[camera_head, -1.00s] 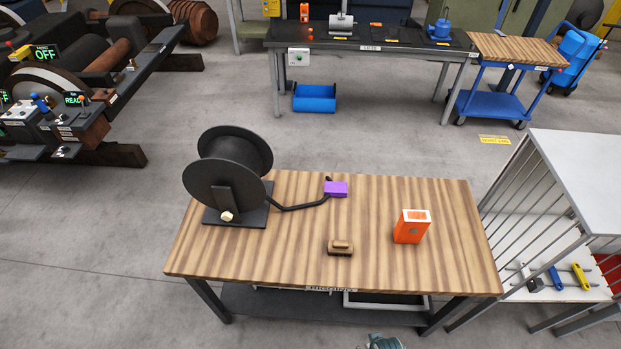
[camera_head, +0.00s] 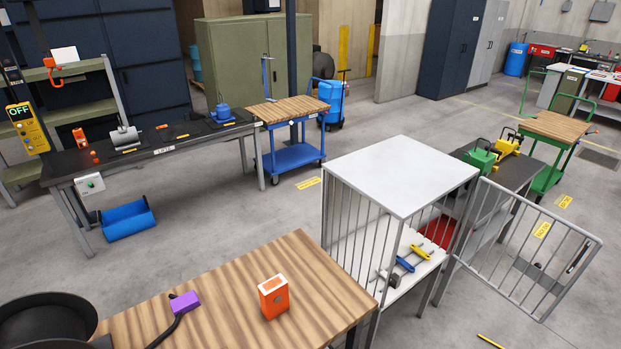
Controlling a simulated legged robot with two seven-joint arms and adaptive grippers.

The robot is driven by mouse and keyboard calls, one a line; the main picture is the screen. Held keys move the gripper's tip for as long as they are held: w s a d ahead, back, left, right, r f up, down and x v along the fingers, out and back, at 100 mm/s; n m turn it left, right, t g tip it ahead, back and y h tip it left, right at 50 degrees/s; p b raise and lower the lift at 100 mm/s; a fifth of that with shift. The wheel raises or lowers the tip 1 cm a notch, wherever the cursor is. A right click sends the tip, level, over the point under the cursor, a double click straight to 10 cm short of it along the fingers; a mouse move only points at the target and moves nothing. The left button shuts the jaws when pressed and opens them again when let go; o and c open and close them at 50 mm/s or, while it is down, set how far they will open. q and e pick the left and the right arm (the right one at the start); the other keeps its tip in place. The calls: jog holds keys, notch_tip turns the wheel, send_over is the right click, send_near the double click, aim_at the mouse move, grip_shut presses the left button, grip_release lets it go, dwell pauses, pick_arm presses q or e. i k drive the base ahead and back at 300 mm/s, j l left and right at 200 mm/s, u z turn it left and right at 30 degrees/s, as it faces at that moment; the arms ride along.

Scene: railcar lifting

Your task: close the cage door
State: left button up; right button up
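The cage (camera_head: 398,178) stands right of the wooden table, with a white solid top and grey barred sides. Its barred door (camera_head: 533,246) stands wide open, swung out to the right of the cage. Through the open front I see a white shelf (camera_head: 412,268) with a blue-handled tool (camera_head: 404,263), a yellow-handled tool (camera_head: 419,251), a dark grey tool (camera_head: 386,277) and a red item (camera_head: 438,230). Neither of my grippers is in view.
A dark table (camera_head: 508,172) with green and yellow equipment stands behind the door. A green cart (camera_head: 557,125) is beyond. Floor right of the door is fairly clear.

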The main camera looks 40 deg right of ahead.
aim_at(552, 286)
jog(key=k+l, duration=0.15)
jog(key=l, duration=0.45)
jog(key=k+l, duration=0.15)
jog(key=l, duration=0.45)
jog(key=k+l+u, duration=0.1)
jog(key=l, duration=0.5)
jog(key=k+l, duration=0.2)
jog(key=l, duration=0.4)
jog(key=k+l, duration=0.2)
jog(key=l, duration=0.35)
jog(key=k+l, duration=0.15)
jog(key=l, duration=0.45)
jog(key=k+l+u, duration=0.1)
jog(key=l, duration=0.5)
jog(key=k+l, duration=0.25)
jog(key=l, duration=0.3)
